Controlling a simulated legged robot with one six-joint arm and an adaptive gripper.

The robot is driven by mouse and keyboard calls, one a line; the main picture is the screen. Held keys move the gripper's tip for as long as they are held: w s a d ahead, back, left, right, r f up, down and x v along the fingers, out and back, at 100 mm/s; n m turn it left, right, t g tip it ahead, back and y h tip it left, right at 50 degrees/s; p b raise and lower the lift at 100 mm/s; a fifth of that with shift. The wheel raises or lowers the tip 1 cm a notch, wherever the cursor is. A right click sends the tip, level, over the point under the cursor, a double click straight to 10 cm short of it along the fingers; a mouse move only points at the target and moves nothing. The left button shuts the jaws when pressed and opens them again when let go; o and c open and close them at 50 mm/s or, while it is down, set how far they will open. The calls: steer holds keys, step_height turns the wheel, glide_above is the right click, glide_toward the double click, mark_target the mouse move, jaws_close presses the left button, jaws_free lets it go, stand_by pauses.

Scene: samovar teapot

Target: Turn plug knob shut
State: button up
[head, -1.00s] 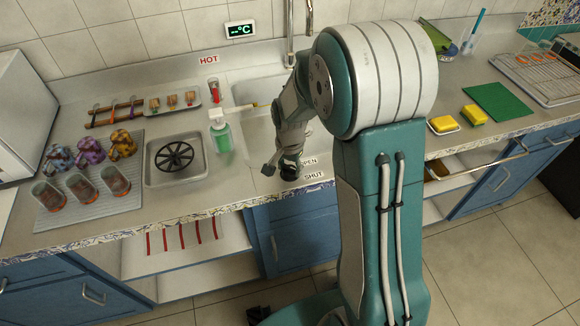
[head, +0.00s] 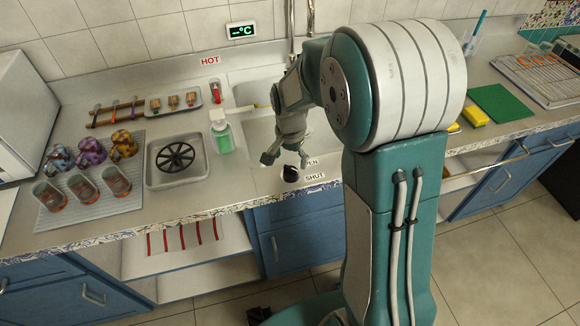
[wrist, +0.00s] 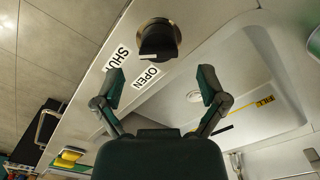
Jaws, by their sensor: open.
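The black plug knob (head: 290,173) stands on the counter just in front of the sink, beside white OPEN (head: 312,162) and SHUT (head: 315,176) labels. In the wrist view the knob (wrist: 158,42) sits on a round base. A short white mark on it lies on the side facing the OPEN label (wrist: 146,77); the SHUT label (wrist: 117,56) is further left. My gripper (head: 285,158) is open and empty above the knob. In the wrist view its spread fingertips (wrist: 161,78) are below the knob in the picture, with a finger on either side of it.
The sink basin (wrist: 250,75) lies beside the knob. A green soap bottle (head: 223,137) stands left of the sink. My arm hides part of the counter at right.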

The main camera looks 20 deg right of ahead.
mark_target(290, 168)
step_height(290, 168, up, 8)
steer(key=shift+f, duration=0.2)
steer(key=shift+a, duration=0.1)
stand_by(0.3)
steer(key=s+r+n+t, duration=0.2)
steer(key=s+r+n, duration=0.2)
steer(key=s, duration=0.6)
steer(key=s+r+n+t, duration=0.3)
steer(key=s+r+n, duration=0.2)
steer(key=s, duration=0.6)
step_height(290, 168, up, 2)
steer(key=shift+t, duration=0.3)
steer(key=shift+w, duration=0.1)
